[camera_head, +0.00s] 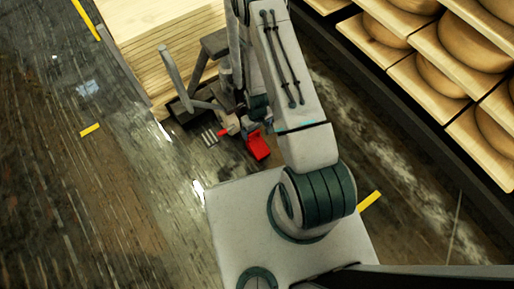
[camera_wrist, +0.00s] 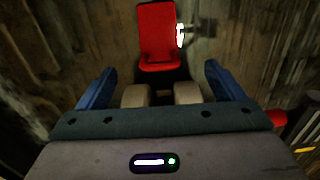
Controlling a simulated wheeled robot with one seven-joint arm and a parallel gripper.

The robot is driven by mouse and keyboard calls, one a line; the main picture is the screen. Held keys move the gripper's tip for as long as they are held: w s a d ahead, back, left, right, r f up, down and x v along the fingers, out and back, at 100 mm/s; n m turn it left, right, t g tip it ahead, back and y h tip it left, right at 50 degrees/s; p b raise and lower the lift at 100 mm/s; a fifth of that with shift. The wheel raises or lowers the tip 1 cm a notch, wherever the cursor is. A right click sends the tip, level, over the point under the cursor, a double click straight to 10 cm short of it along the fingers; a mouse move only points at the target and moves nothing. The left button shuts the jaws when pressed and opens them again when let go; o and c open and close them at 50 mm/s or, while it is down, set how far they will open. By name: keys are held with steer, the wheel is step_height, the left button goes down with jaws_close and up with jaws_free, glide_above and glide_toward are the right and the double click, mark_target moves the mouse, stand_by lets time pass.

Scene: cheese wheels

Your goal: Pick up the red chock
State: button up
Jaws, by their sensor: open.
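The red chock (camera_head: 258,145) lies on the dark floor just left of my arm in the head view. In the wrist view the red chock (camera_wrist: 158,28) is at the top centre, just beyond the fingertips. My gripper (camera_wrist: 160,94) is open, with two pale fingertips apart and a dark gap between them. The chock lies in line with this gap, and I see nothing held. Whether a fingertip touches it I cannot tell. In the head view my gripper is largely hidden among the arm and nearby dark parts.
A stack of pale wooden boards (camera_head: 150,45) stands at the upper left, with a grey and black frame (camera_head: 180,108) in front. Shelves with cheese wheels (camera_head: 440,80) line the right side. The floor (camera_head: 90,200) at the left is clear, with yellow marks.

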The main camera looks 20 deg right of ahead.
steer(key=b, duration=0.3)
glide_above(257, 143)
steer(key=f, duration=0.8)
steer(key=shift+s+a+f, duration=0.1)
steer(key=shift+s+f, duration=0.05)
steer(key=shift+s, duration=0.15)
steer(key=f+b, duration=0.2)
steer(key=f, duration=0.1)
steer(key=f+b, duration=0.1)
steer(key=f, duration=0.1)
steer(key=shift+w+b, duration=0.25)
steer(key=shift+b, duration=0.1)
steer(key=c, duration=1.4)
steer(key=shift+r, duration=0.15)
